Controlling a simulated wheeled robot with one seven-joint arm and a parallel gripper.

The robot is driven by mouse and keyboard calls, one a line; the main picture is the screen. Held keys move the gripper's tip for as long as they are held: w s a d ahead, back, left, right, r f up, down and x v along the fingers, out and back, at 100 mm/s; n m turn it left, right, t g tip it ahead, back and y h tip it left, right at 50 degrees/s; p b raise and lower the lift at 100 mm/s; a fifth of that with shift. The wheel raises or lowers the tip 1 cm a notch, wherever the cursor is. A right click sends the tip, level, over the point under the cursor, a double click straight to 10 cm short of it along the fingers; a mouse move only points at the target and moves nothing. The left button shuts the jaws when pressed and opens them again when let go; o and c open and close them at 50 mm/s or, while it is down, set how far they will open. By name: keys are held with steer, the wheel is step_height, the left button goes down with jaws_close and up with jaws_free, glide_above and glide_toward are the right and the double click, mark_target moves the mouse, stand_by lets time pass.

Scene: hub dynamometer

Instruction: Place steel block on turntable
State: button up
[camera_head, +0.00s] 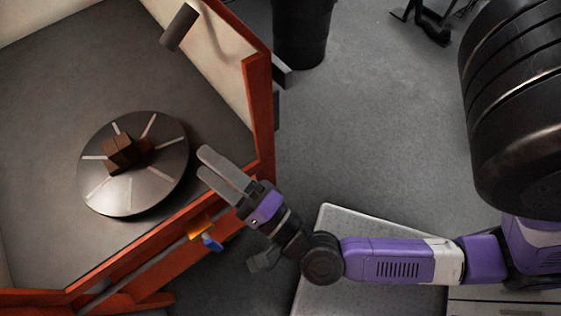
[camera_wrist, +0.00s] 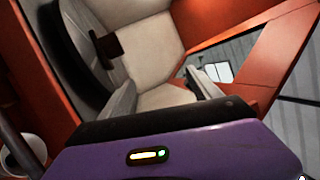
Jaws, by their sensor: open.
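The turntable (camera_head: 160,180) is a round dark metal disc with pale radial stripes, inside an orange-framed enclosure. A brown, dark-sided blocky piece (camera_head: 125,150) sits at its middle; I cannot tell if this is the steel block or whether it is one piece or several. In the wrist view the turntable (camera_wrist: 75,45) is at upper left, with the dark brown piece (camera_wrist: 107,45) on it. My gripper (camera_head: 203,162) is open and empty, to the right of the turntable and apart from the piece. Its fingers also show in the wrist view (camera_wrist: 160,84).
The orange frame (camera_head: 264,110) and its front rail (camera_head: 130,255) border the enclosure. A dark grey bar (camera_head: 179,27) shows near the back wall. An orange and blue fitting (camera_head: 205,232) is on the rail. A black bin (camera_head: 302,30) stands outside on clear floor.

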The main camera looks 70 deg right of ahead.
steer(key=s+f+n+g+y, duration=0.2)
steer(key=s+n, duration=0.5)
steer(key=n, duration=0.4)
steer(key=s+f+n+g+y, duration=0.1)
steer(key=s+n+g+y, duration=0.2)
steer(key=s+n, duration=0.5)
steer(key=n+y, duration=0.1)
steer(key=n, duration=0.2)
steer(key=shift+d+f+n, duration=0.2)
steer(key=shift+f+n, duration=0.15)
steer(key=shift+n, duration=0.05)
step_height(320, 180, up, 2)
steer(key=shift+r+p, duration=0.25)
steer(key=shift+p, duration=1)
